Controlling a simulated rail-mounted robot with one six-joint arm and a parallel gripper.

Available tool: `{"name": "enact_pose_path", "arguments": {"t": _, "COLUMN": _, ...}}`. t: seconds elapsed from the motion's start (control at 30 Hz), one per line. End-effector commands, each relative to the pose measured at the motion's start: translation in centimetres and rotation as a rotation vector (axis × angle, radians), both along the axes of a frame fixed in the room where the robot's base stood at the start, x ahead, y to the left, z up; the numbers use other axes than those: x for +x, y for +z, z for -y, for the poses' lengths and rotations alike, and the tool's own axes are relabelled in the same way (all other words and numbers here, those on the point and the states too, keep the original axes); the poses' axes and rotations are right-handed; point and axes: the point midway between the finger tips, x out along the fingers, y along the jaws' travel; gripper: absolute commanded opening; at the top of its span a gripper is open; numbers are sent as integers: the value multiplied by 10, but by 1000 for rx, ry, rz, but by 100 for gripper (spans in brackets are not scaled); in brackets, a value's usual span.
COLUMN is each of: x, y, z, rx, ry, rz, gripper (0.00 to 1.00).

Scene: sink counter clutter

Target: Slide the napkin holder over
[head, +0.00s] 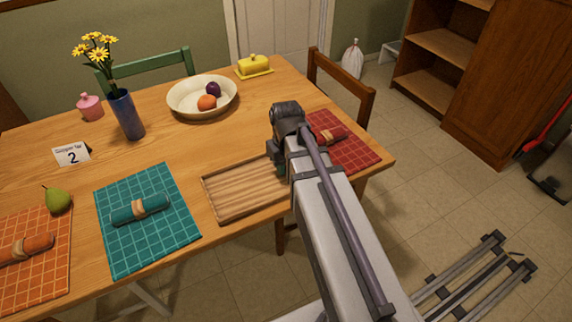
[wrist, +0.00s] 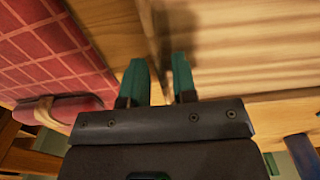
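No upright napkin holder can be made out. A shallow slatted wooden tray (head: 225,213) lies on the table in the middle. It also shows in the wrist view (wrist: 245,60), on the right. My gripper (wrist: 159,62) points down at the tray's right end in the head view, where the arm mostly hides it. In the wrist view its two teal fingers are apart, with the tray's end wall (wrist: 150,25) between them in the picture. Contact cannot be told. Banded rolled napkins lie on the teal mat (head: 122,262), orange mat (head: 30,292) and red mat (head: 352,152).
A cream bowl (head: 180,108) with fruit, a blue vase (head: 127,116) of flowers, a pink jar (head: 90,107) and a yellow butter dish (head: 254,70) stand farther back. A number card (head: 72,155) and a pear (head: 58,200) are at left. Bare tabletop lies behind the tray.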

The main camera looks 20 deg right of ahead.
Motion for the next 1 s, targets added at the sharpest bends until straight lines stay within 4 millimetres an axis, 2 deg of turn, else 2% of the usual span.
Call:
{"name": "enact_pose_path", "arguments": {"t": 0.03, "x": 0, "y": 0, "z": 0, "rx": 0, "ry": 0, "rz": 0, "gripper": 21}}
{"name": "enact_pose_path", "arguments": {"t": 0.27, "x": 0, "y": 0, "z": 0, "rx": 0, "ry": 0, "rz": 0, "gripper": 0}}
{"name": "enact_pose_path", "arguments": {"t": 0.67, "x": 3, "y": 0, "z": 0, "rx": 0, "ry": 0, "rz": 0, "gripper": 0}}
{"name": "enact_pose_path", "arguments": {"t": 1.0, "x": 39, "y": 0, "z": 0, "rx": 0, "ry": -3, "rz": 0, "gripper": 0}}
